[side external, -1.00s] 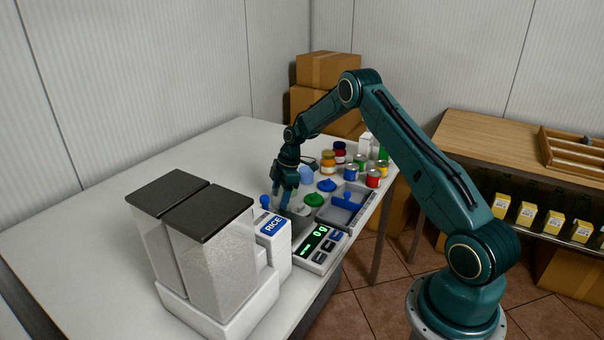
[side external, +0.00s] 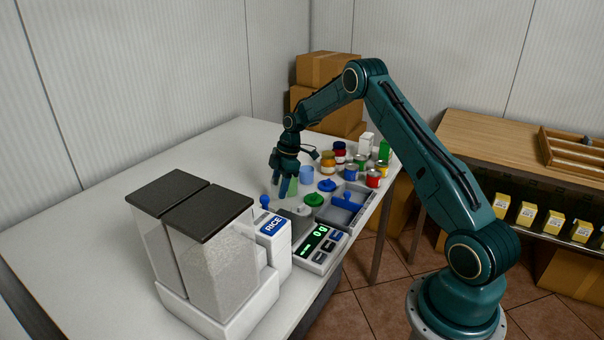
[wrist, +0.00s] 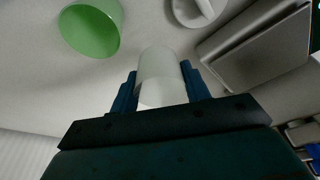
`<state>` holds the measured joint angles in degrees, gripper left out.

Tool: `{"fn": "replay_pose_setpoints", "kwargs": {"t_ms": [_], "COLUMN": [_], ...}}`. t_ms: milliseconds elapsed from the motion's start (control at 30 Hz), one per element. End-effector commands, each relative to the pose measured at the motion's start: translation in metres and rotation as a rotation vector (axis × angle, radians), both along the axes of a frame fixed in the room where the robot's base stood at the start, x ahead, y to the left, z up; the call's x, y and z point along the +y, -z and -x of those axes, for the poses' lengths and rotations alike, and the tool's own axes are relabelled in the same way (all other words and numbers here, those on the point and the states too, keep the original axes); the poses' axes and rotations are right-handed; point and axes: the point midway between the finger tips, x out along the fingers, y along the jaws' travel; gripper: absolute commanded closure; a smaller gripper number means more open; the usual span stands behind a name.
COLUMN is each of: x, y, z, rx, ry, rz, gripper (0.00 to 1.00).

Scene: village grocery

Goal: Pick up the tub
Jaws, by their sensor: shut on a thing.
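A white tub (wrist: 160,78) is between the two blue fingers of my gripper (wrist: 160,88) in the wrist view, gripped from both sides. In the side view my gripper (side external: 283,190) is over the table behind the scale, and its fingers hide most of what they hold. I cannot tell how far the tub is off the table. A green tub (wrist: 92,27) stands apart at the upper left of the wrist view; it also shows beside my fingers in the side view (side external: 292,187). A light blue tub (side external: 306,175) stands behind it.
A scale (side external: 318,246) reading 0 g, a rice dispenser (side external: 207,250) and a blue scoop (side external: 264,202) are in front. White (side external: 304,211), green (side external: 313,200) and blue (side external: 327,185) lids lie to the right, near a grey tray (side external: 357,197). Cans and jars stand behind. The left of the table is clear.

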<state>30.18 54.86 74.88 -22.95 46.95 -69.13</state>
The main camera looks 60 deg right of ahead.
Motion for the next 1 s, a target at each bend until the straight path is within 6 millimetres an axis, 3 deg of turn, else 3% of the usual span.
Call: {"fn": "replay_pose_setpoints", "kwargs": {"t_ms": [600, 800, 1000], "x": [-0.001, 0.000, 0.000], "y": [-0.129, -0.151, -0.159], "z": [-0.001, -0.001, 0.000], "rx": [-0.005, -0.003, 0.000], "ry": [0.001, 0.000, 0.001], "rz": [0.002, 0.000, 0.000], "gripper": [0.75, 0.75, 0.75]}}
